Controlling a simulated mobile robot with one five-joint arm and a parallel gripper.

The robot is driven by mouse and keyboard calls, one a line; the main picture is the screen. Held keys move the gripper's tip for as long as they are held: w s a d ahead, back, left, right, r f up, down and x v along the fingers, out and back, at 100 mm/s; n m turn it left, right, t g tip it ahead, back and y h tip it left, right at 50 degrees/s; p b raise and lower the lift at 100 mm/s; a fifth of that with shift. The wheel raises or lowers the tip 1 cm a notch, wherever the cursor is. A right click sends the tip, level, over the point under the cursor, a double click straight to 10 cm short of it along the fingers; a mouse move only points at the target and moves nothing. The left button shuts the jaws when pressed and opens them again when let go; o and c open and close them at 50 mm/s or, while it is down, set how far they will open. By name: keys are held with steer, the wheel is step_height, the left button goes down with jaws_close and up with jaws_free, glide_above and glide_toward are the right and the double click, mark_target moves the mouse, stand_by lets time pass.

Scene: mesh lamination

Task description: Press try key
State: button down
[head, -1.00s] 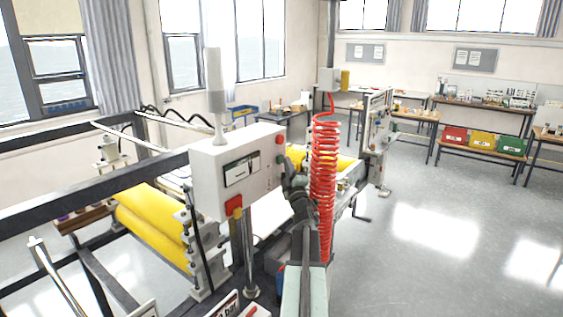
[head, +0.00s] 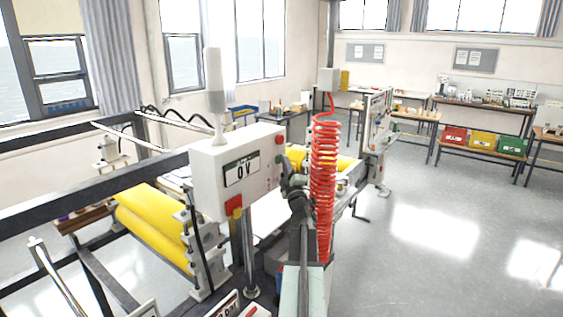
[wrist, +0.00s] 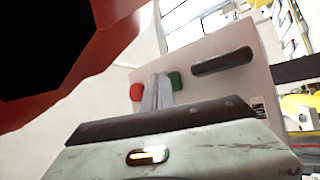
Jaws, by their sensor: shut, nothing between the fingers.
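A white control box (head: 225,185) stands on a post, with a display (head: 242,170) reading what looks like "0 V". In the wrist view its face (wrist: 235,85) carries a red button (wrist: 136,92), a green button (wrist: 174,82) and a dark slot-like strip (wrist: 222,63). My gripper (wrist: 157,90) is shut and empty, its pale fingers pointing at the box between the red and green buttons, overlapping the green one's left edge. Contact cannot be told. No label reading "try" is legible. In the head view the fingertips are not clear behind my dark wrist.
A red coiled hose (head: 323,185) hangs close beside my arm. Yellow rollers (head: 155,225) and a dark frame rail (head: 90,195) lie left of the box. The floor at right is clear, with tables and coloured bins (head: 482,142) beyond.

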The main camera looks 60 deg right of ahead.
steer(key=shift+s, duration=0.9)
steer(key=shift+s, duration=0.1)
steer(key=shift+s, duration=2.45)
